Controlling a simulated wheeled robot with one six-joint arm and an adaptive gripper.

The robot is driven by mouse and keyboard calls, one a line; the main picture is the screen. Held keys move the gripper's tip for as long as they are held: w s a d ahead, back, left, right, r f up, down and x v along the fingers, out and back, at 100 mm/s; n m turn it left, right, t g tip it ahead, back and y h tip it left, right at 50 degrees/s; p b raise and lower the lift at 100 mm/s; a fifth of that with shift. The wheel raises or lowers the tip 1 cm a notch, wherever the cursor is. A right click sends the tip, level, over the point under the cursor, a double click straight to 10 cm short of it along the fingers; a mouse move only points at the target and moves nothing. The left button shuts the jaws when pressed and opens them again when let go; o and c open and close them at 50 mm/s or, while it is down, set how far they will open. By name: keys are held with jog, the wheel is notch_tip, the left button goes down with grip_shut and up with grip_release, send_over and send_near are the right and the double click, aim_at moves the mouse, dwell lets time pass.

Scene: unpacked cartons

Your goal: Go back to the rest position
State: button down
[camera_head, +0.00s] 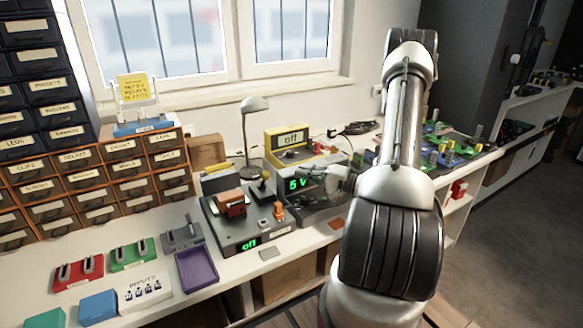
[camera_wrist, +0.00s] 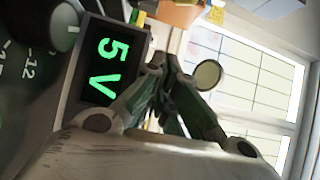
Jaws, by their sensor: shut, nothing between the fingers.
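My gripper (camera_wrist: 172,68) is shut and empty in the wrist view, its fingers together beside a black display reading "5 V" (camera_wrist: 98,60) in green. In the head view my gripper (camera_head: 336,182) is small and partly merged with the dark box behind it, just right of the same "5 V" display (camera_head: 298,184). My arm stands on the right side of the head view and reaches left over the bench. Whether the gripper touches the device cannot be told.
A grey device reading "off" (camera_head: 249,244) stands left of the gripper, with a desk lamp (camera_head: 252,120) and a yellow "off" box (camera_head: 290,143) behind. A purple tray (camera_head: 197,270) lies near the front. Labelled drawers (camera_head: 95,185) fill the left. Circuit boards (camera_head: 455,143) lie right of my arm.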

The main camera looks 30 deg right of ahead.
jog(key=s+a+r+n+g+y, duration=0.2)
jog(key=s+a+r+n+g, duration=0.6)
jog(key=s+a+r+g, duration=0.6)
jog(key=s+r+n+g+h, duration=0.1)
jog(key=s+r+n+h, duration=0.1)
jog(key=s+h, duration=0.55)
jog(key=s+d+r+t+h, duration=0.3)
jog(key=d+r+t+h, duration=0.1)
jog(key=d+r+h, duration=0.1)
jog(key=shift+s+d+r+n, duration=0.2)
jog(key=shift+d+r+n, duration=0.25)
jog(key=shift+r, duration=0.4)
